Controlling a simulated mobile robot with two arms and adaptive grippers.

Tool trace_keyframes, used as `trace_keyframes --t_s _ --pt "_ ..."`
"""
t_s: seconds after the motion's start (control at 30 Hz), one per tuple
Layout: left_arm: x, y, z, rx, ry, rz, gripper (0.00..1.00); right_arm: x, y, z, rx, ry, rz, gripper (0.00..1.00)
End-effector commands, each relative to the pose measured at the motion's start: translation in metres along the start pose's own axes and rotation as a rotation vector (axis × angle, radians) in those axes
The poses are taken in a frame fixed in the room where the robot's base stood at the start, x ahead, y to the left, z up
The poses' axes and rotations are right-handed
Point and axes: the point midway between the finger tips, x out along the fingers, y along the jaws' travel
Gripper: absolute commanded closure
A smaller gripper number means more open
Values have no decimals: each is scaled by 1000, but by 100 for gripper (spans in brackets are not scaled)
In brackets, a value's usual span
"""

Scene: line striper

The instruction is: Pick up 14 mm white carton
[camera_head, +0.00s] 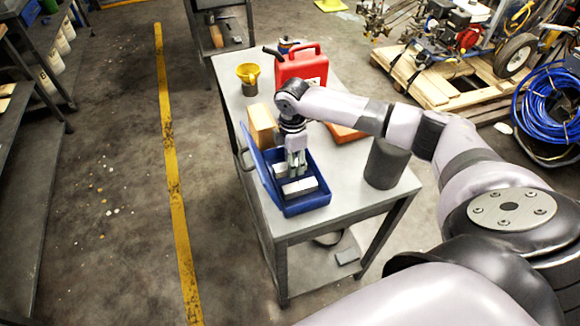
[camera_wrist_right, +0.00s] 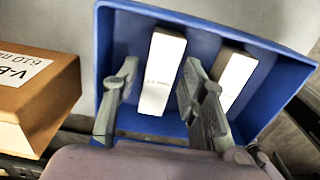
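Two white cartons lie in a blue bin (camera_head: 307,208) on the cart. One white carton (camera_head: 300,186) is nearer the front of the bin in the head view, and another white carton (camera_head: 279,171) is partly hidden by my right gripper (camera_head: 296,162). In the right wrist view my right gripper (camera_wrist_right: 159,72) is open, with one white carton (camera_wrist_right: 163,70) between its fingers and gaps on both sides. The other white carton (camera_wrist_right: 235,78) is outside the right finger, which partly covers it. The carton print is too small to read. My left gripper is not in view.
A brown box (camera_head: 261,126) stands beside the bin; it also shows in the right wrist view (camera_wrist_right: 38,100). A red can (camera_head: 302,68), a yellow funnel (camera_head: 248,73) and a dark grey cylinder (camera_head: 384,164) share the cart top (camera_head: 350,195). The bin walls surround the cartons closely.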

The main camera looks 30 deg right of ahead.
Motion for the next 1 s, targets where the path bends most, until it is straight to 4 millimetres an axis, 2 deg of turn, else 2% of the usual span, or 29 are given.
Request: trace_keyframes --t_s 0.07,0.53,0.87,1.0 --pt "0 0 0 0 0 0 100 0 0 0 0 0 0 68" --pt "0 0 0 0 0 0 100 0 0 0 0 0 0 100" --pt "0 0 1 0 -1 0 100 -2 0 0 0 0 1 100" --pt "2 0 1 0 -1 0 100 -10 1 0 1 1 2 100"
